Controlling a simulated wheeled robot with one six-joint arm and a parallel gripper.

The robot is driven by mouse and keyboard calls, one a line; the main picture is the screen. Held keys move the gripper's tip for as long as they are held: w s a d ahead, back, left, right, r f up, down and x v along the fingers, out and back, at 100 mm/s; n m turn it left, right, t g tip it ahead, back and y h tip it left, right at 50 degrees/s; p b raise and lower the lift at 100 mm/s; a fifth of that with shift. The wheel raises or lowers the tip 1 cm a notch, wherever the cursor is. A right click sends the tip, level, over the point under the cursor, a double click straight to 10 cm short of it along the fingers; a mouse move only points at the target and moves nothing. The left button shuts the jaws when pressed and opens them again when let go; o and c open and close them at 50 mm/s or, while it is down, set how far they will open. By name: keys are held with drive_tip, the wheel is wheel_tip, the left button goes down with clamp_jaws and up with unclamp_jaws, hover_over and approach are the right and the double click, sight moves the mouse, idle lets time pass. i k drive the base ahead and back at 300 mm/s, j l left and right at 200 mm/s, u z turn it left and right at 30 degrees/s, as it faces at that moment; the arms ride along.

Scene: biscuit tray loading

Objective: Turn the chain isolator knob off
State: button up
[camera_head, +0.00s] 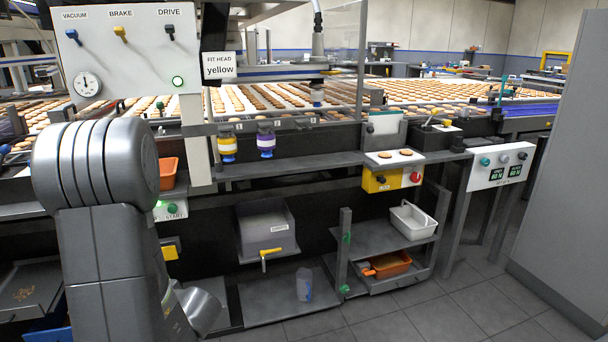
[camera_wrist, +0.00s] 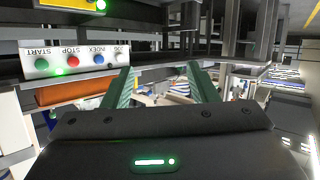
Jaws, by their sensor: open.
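No knob in view carries a readable chain isolator label. My arm hides part of the START panel (camera_head: 170,210) in the head view.
A white board (camera_head: 130,60) with VACUUM, BRAKE and DRIVE levers stands upper left. An orange bin (camera_head: 169,172) sits behind my arm. A grey hopper (camera_head: 266,230) with a yellow handle and a low shelf with bins are below the conveyor. The floor at lower right is clear.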

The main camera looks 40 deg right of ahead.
sight(415, 177)
drive_tip(key=l+z, duration=0.1)
drive_tip(key=z, duration=0.25)
drive_tip(key=l+z, duration=0.1)
drive_tip(key=z, duration=0.3)
drive_tip(key=i+l+z, duration=0.1)
drive_tip(key=z, duration=0.25)
drive_tip(key=i+l+z, duration=0.45)
drive_tip(key=i+l, duration=0.3)
drive_tip(key=i+l+z, duration=0.5)
drive_tip(key=i, duration=0.3)
drive_tip(key=i+l, duration=0.25)
